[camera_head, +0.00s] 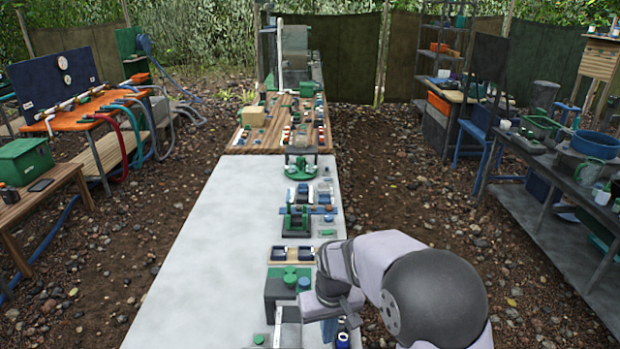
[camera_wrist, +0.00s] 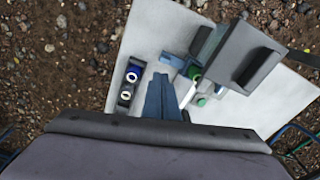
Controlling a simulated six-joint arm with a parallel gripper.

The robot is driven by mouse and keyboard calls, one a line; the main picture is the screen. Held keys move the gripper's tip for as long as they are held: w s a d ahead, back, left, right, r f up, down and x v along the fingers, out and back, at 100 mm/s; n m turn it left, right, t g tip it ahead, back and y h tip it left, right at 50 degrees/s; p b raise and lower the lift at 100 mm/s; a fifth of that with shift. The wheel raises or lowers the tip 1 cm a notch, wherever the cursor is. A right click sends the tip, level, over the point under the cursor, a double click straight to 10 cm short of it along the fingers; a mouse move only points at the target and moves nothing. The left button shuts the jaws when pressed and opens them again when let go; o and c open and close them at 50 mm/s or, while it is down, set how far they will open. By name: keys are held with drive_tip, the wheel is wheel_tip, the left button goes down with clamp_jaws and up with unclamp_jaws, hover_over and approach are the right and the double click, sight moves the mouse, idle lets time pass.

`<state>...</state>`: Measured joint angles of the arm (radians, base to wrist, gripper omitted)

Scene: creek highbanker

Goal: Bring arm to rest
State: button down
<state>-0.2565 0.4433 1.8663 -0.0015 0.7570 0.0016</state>
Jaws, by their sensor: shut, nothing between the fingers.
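My gripper (camera_wrist: 162,78) shows in the wrist view as two blue-grey fingers side by side, closed together with nothing between them. It is over the pale bench top (camera_wrist: 152,32). In the head view my arm comes in from the lower right and is bent over the bench's right edge. There the arm links hide most of the gripper. I cannot tell the exact height of the fingertips above the bench.
A black holder (camera_wrist: 124,98) with two round-topped items stands left of the fingers. A dark raised block (camera_wrist: 236,52) is to their right. Fixtures, including a green stand (camera_head: 296,220), line the bench's right side. The white bench's left side (camera_head: 200,260) is clear.

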drive_tip(key=s+d+r+m, duration=0.1)
drive_tip(key=s+d, duration=0.4)
drive_tip(key=s, duration=0.4)
drive_tip(key=s+d+r+m, duration=0.2)
drive_tip(key=s+d, duration=0.3)
drive_tip(key=s, duration=0.5)
drive_tip(key=shift+s+d+g+p, duration=0.15)
drive_tip(key=shift+d+g+p, duration=0.25)
drive_tip(key=shift+p, duration=0.05)
